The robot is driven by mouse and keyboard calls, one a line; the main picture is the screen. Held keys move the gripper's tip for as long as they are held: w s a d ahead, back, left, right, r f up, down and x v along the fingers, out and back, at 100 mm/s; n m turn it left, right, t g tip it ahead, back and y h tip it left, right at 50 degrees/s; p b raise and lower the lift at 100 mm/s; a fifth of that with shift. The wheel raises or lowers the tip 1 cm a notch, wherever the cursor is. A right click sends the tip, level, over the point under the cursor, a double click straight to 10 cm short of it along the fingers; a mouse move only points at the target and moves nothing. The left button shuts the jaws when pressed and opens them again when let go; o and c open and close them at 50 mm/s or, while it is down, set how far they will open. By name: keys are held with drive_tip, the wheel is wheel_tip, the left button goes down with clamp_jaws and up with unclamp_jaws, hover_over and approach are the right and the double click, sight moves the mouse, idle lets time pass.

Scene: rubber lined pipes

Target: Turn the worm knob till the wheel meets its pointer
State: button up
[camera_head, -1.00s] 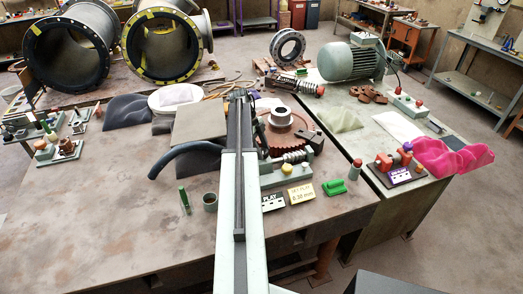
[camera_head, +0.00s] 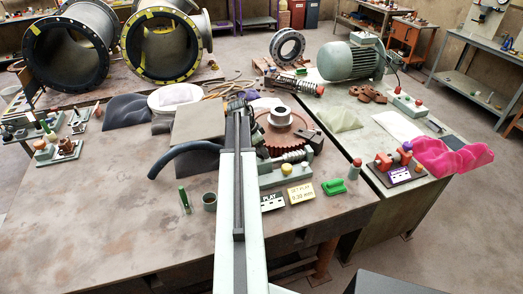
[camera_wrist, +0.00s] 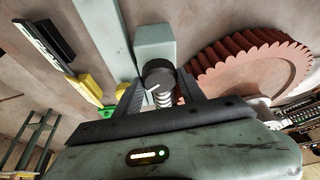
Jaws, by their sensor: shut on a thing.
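The rust-red toothed wheel (camera_head: 273,145) sits on the bench just right of my arm in the head view. It also shows at the upper right of the wrist view (camera_wrist: 262,66). The worm shaft (camera_head: 294,157) lies in front of it on a pale green base. In the wrist view the dark round worm knob (camera_wrist: 157,71) has a white mark on its face. My gripper (camera_wrist: 160,89) is shut on the knob, one finger on each side. In the head view my arm hides the knob and fingers. I cannot make out the wheel's pointer.
A PLAY card (camera_head: 272,202) and a yellow SET PLAY card (camera_head: 302,194) stand before the base. A green block (camera_head: 334,187) is to their right. A dark hose (camera_head: 182,156) curves left of my arm. The bench's front left is clear.

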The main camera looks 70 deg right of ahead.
drive_tip(key=n+t, duration=0.1)
drive_tip(key=n, duration=0.2)
drive_tip(key=n+t+h, duration=0.1)
drive_tip(key=n, duration=0.3)
drive_tip(key=shift+s+a+t, duration=0.1)
drive_tip(key=shift+s+t, duration=0.1)
drive_tip(key=shift+t, duration=0.1)
drive_tip(key=n+t, duration=0.1)
drive_tip(key=n, duration=0.2)
drive_tip(key=shift+s+n, duration=0.1)
drive_tip(key=shift+n, duration=0.3)
drive_tip(key=n+t, duration=0.1)
drive_tip(key=n, duration=0.2)
drive_tip(key=shift+n+t+y, duration=0.3)
drive_tip(key=n+t, duration=0.1)
drive_tip(key=n, duration=0.2)
drive_tip(key=shift+n+y, duration=0.3)
drive_tip(key=shift+y, duration=0.1)
drive_tip(key=n, duration=0.2)
drive_tip(key=n+t+y, duration=0.1)
drive_tip(key=shift+s+d+n, duration=0.1)
drive_tip(key=shift+d+n, duration=0.1)
drive_tip(key=shift+n, duration=0.2)
drive_tip(key=n+y, duration=0.1)
drive_tip(key=n, duration=0.3)
drive_tip(key=shift+d+y, duration=0.1)
drive_tip(key=shift+y, duration=0.3)
drive_tip(key=shift+n+y, duration=0.5)
drive_tip(key=shift+n, duration=1.1)
